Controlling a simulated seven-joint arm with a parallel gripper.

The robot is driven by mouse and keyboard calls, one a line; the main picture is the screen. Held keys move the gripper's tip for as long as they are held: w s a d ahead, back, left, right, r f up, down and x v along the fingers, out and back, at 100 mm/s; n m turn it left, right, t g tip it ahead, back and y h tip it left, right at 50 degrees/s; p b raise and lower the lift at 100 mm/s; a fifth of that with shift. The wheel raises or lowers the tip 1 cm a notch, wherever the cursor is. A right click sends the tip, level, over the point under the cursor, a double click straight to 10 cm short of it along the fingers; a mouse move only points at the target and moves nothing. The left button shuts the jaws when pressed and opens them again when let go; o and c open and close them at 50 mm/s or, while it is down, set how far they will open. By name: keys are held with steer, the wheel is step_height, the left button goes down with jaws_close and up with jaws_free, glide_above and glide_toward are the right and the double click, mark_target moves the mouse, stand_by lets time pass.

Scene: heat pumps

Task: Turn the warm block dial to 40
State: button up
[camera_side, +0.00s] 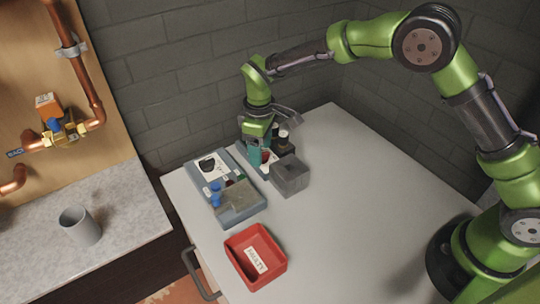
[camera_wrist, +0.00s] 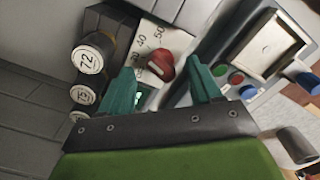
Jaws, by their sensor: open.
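In the wrist view a dark red dial (camera_wrist: 160,66) sits on a pale scale plate (camera_wrist: 175,40) with printed numbers, among them 40 and 50. The dial's pointed end aims to the lower left side of the plate; the exact reading is unclear. My gripper (camera_wrist: 163,85) is open, its two teal fingers on either side of the dial, apart from it in this view. In the side view my gripper (camera_side: 262,157) is down at the block, and the dial (camera_side: 266,156) shows partly beside the fingers.
A grey device with buttons (camera_side: 238,203) and a red tray (camera_side: 256,279) lie nearer. The table's right side is clear.

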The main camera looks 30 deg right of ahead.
mark_target(268, 163)
steer(key=n, duration=0.4)
steer(key=shift+s+a, duration=0.1)
steer(key=shift+a, duration=0.05)
step_height(268, 163, up, 17)
steer(key=s+d+r+m+t+y, duration=0.1)
steer(key=s+d+m+t, duration=0.2)
steer(key=s+d+m, duration=0.4)
steer(key=s+d+r+m+t+y, duration=0.1)
steer(key=s+d+m, duration=0.5)
steer(key=s, duration=0.9)
steer(key=shift+d+m+t, duration=0.4)
steer(key=shift+m+t, duration=0.5)
steer(key=shift+s+d+r+m+t, duration=0.15)
steer(key=shift+s+d+r+t, duration=0.25)
steer(key=shift+s, duration=0.15)
steer(key=shift+s+d+r+m+t, duration=0.15)
steer(key=shift+s+d+r+t, duration=0.2)
steer(key=shift+s, duration=0.2)
